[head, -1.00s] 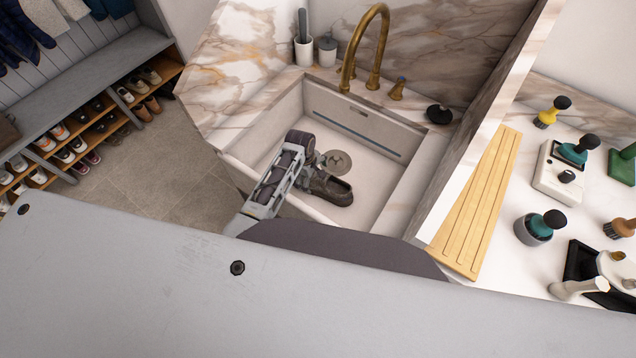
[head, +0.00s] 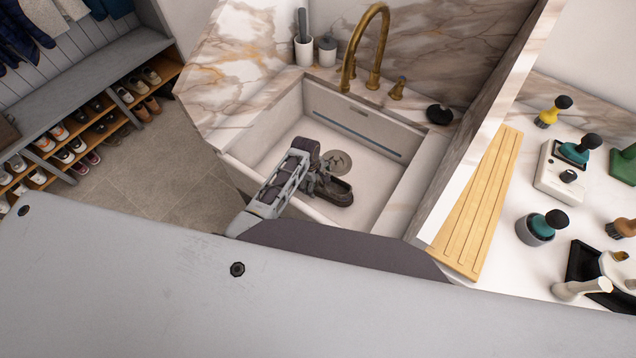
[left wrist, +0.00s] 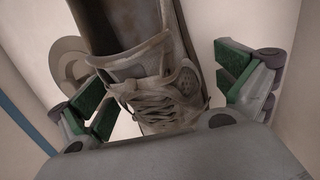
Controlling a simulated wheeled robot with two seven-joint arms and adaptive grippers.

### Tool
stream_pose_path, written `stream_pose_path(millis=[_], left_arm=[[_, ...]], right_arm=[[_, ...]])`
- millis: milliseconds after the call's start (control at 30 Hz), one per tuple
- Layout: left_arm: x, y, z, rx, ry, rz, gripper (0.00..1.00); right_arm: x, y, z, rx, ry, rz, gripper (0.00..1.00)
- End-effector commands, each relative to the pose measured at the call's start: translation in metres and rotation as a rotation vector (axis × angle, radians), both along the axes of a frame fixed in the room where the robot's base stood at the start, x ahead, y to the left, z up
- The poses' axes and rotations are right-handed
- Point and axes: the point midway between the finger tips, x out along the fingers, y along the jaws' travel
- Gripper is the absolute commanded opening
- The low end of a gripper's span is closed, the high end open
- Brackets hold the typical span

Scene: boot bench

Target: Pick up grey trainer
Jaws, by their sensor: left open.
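The grey trainer (head: 337,191) lies in the sink basin, its toe toward the lower right and its heel end hidden by my left gripper in the head view. My left gripper (head: 322,180) is down in the basin at the shoe. In the left wrist view the trainer (left wrist: 158,85) shows its laces and dark opening, between the two open green-padded fingers of my left gripper (left wrist: 165,90). A gap shows at the right finger; the left finger is close beside the shoe. My right gripper is not in view.
The sink (head: 285,125) has raised walls around the shoe, with a drain (head: 337,160) behind it and a brass tap (head: 372,55) at the back. A wooden slatted board (head: 480,205) and several brushes stand on the right counter. A shoe rack (head: 95,120) is far left.

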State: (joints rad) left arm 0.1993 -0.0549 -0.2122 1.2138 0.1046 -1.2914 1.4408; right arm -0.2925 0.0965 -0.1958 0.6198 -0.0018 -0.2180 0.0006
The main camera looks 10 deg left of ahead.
Motion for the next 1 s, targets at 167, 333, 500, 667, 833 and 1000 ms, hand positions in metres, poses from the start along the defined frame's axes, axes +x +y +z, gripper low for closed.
stream_pose_path(millis=[167, 333, 500, 667, 833, 1000], left_arm=[[0.001, -0.002, -0.016, 0.000, 0.002, 0.001, 1.00], [0.002, -0.003, -0.022, 0.000, 0.000, 0.001, 1.00], [0.002, -0.003, -0.022, 0.000, 0.000, 0.001, 1.00], [0.002, -0.003, -0.022, 0.000, 0.000, 0.001, 1.00], [0.002, -0.003, -0.022, 0.000, 0.000, 0.001, 0.97], [0.002, -0.003, -0.022, 0.000, 0.000, 0.001, 0.76]], right_arm=[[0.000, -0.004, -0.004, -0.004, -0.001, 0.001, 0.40], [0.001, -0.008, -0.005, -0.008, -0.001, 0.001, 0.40], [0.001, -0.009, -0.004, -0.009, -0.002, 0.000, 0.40], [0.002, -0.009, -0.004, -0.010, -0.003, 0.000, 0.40], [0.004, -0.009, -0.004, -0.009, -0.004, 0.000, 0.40], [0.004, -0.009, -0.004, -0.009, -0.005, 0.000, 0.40]])
